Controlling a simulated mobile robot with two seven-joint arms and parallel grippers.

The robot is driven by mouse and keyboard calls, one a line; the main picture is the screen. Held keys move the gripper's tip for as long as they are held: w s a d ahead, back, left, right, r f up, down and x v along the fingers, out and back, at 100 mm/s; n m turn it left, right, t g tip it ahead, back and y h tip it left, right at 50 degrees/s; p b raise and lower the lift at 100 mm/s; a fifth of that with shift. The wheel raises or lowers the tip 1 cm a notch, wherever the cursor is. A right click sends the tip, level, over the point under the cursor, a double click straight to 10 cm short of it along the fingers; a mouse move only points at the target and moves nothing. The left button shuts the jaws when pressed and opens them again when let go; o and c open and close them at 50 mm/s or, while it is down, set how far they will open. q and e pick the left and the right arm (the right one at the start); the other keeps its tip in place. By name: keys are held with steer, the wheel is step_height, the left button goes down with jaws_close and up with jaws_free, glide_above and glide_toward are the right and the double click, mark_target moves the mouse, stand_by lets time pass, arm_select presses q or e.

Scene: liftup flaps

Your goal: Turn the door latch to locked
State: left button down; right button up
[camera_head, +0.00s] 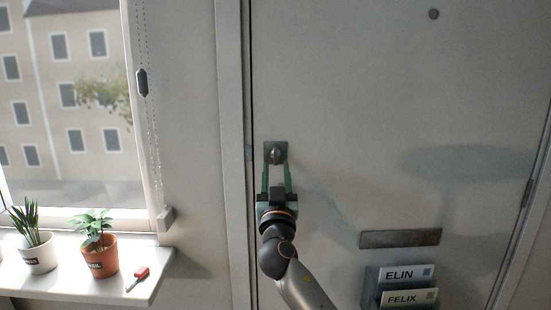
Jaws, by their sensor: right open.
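The door latch (277,152) is a small metal thumb-turn on a dark square plate near the left edge of the grey-white door (350,100). Its knob appears roughly upright. My right gripper (277,169) is just below the latch, with its two green fingers pointing up toward it. The fingers are open and apart, with their tips near the lower part of the plate. I cannot tell whether they touch the knob. My left gripper is not in view.
A metal mail slot (400,238) and a holder with name cards (399,288) are on the door's lower right. At left, a windowsill (140,285) holds two potted plants (100,258) and a red-handled tool (139,275).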

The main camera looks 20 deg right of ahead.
mark_target(276, 158)
steer(key=shift+x, duration=2)
steer(key=shift+f, duration=0.1)
jaws_close()
